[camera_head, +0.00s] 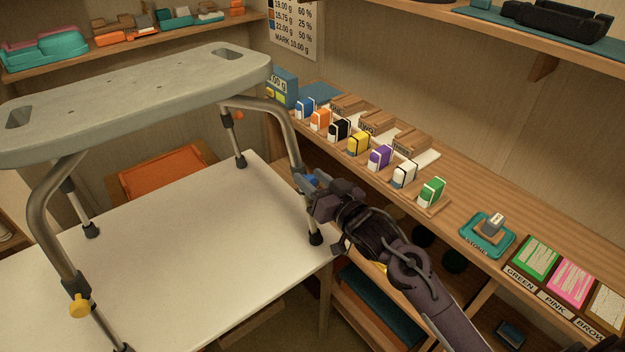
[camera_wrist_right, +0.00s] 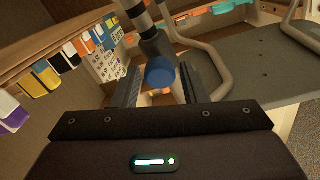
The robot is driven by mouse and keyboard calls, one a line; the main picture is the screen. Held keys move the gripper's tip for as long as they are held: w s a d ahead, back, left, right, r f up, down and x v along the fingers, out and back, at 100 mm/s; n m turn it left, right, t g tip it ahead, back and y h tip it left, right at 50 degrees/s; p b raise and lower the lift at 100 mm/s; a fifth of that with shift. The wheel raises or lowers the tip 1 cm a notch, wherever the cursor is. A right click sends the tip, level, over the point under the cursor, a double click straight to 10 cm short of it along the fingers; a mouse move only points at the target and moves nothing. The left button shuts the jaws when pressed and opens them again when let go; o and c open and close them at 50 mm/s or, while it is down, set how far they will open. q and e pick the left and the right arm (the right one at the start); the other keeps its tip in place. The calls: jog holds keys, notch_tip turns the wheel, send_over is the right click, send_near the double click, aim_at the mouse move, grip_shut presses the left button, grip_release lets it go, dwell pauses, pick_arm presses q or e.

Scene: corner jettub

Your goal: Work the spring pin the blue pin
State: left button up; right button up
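A grey bath bench (camera_head: 140,95) with bent metal legs stands on a white tabletop (camera_head: 190,240). The blue pin (camera_head: 311,180) is a round knob on its right front leg, partly hidden by my right gripper (camera_head: 306,187). In the right wrist view the blue pin (camera_wrist_right: 160,72) faces the camera between the two fingers, with a narrow gap visible on each side. My right gripper (camera_wrist_right: 160,88) looks open around it. A yellow pin (camera_head: 79,305) is on the left front leg, and an orange one (camera_head: 239,115) on a back leg. My left gripper is not in view.
A wooden shelf (camera_head: 470,212) runs along the right wall with several coloured boxes, a teal tray (camera_head: 487,236) and colour cards. An orange tray (camera_head: 165,172) lies behind the tabletop. The tabletop under the bench is clear.

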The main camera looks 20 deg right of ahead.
jog(key=shift+o, duration=0.6)
jog(key=shift+s, duration=0.1)
jog(key=shift+s+f, duration=0.1)
jog(key=shift+s, duration=0.15)
jog(key=b+v, duration=0.1)
jog(key=v, duration=0.6)
jog(key=shift+d, duration=0.15)
jog(key=shift+s, duration=0.1)
